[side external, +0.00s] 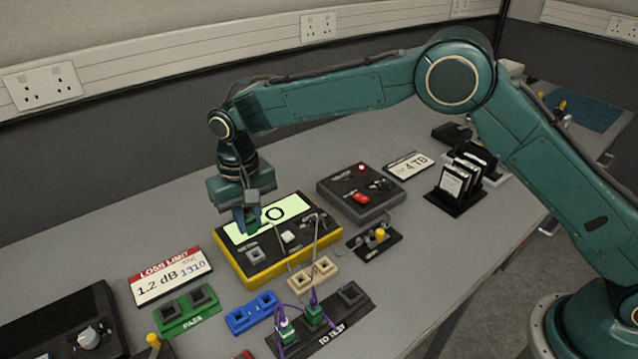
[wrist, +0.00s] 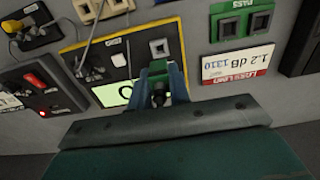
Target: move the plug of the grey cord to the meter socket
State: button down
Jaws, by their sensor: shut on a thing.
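My gripper (side external: 247,218) is shut on a green plug (wrist: 157,67), held over the display of the yellow meter (side external: 228,271). A thin grey cord (wrist: 129,58) shows beside the plug; its join to the plug is too small to trace. The grey square meter socket (side external: 257,254) is on the meter's front left and looks empty. In the wrist view this socket (wrist: 159,46) lies just beyond the plug, which is apart from it. My gripper partly hides the display.
A green PASS block (side external: 187,313), a blue block (side external: 250,313) and a black TO TEST block (side external: 351,309) with purple-corded plugs stand in front. A loss limit sign (side external: 170,278) is left. A dark box with a red switch (side external: 334,190) stands behind right.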

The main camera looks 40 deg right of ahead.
jog(key=shift+f, duration=2.6)
jog(key=shift+f, duration=0.8)
dwell(1.3)
jog(key=c, duration=1.2)
grip_release()
jog(key=shift+r, duration=0.1)
jog(key=shift+r, duration=2.4)
jog(key=shift+r, duration=0.1)
jog(key=shift+r, duration=1.9)
